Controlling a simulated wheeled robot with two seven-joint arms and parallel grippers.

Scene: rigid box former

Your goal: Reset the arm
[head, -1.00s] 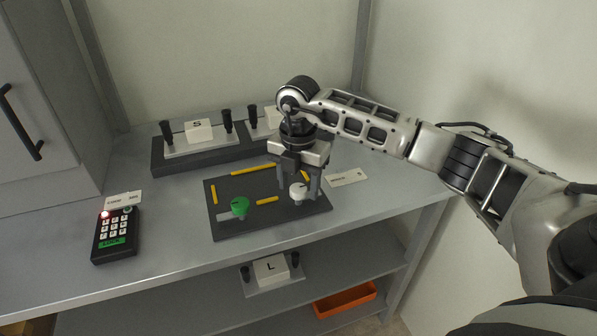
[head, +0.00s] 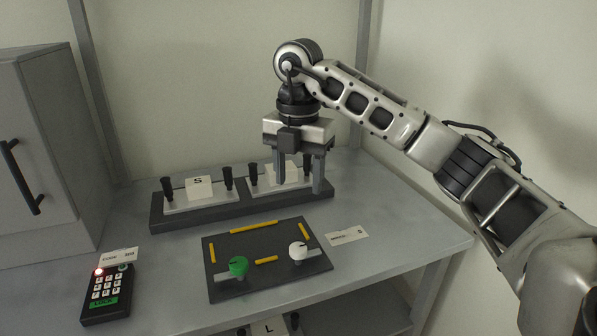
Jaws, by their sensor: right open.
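My right gripper (head: 299,183) comes in from the right and points down. Its two fingers are apart with nothing between them. It hangs above the work table (head: 400,235), in front of the right-hand plate of the dark rack as seen in the head view. Below it, a dark board (head: 222,257) carries a green knob (head: 238,266) at left, a white knob (head: 298,250) at right and several yellow strips. The gripper is apart from both knobs. My left gripper is not in view.
A dark rack (head: 175,222) behind the board holds two plates with black posts; the left block (head: 199,187) reads S. A keypad (head: 107,290) with a red light stands at left. A grey cabinet (head: 45,150) is far left. A label card (head: 347,236) lies right.

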